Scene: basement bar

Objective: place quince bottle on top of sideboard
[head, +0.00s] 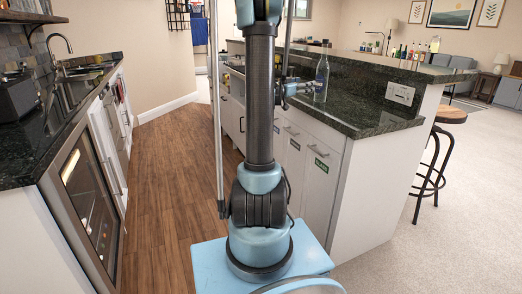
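A clear bottle with a narrow neck (321,78) stands upright on the dark stone counter of the island, at its near inner edge. I cannot read its label, so I cannot tell whether it is the quince bottle. My gripper (304,88) is just left of this bottle, partly hidden behind my own arm. Its fingers point toward the bottle's lower body; whether they touch it or are closed is too small to tell. A low grey-blue cabinet (508,93) at the far right edge may be the sideboard; only part of it shows.
Several bottles (412,52) stand on the raised bar ledge behind. A bar stool (436,160) stands right of the island (370,195). The left kitchen counter (20,150) and the island flank a wooden aisle. Pale floor lies open at right.

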